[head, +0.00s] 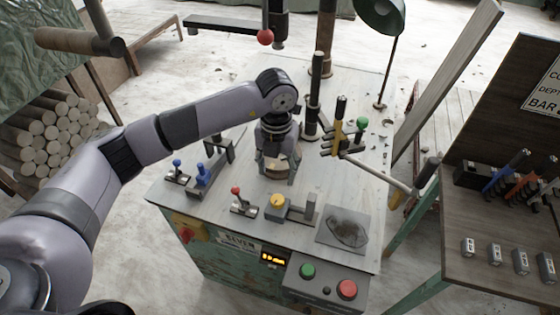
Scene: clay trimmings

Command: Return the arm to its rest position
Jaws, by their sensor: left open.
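My left arm reaches in from the left. Its left gripper (277,172) points down, low over the pale top of the machine table (225,180). Its fingers are apart. A tan, rounded thing (277,161) shows between or just behind the fingers; I cannot tell what it is or whether they touch it. My right gripper is not in view.
Close to the gripper stand blue-handled levers (203,175), a red-tipped lever (240,203), a yellow knob (278,201) and dark posts (313,110). A grey plate (343,230) lies front right. Green (307,270) and red (346,289) buttons sit in front.

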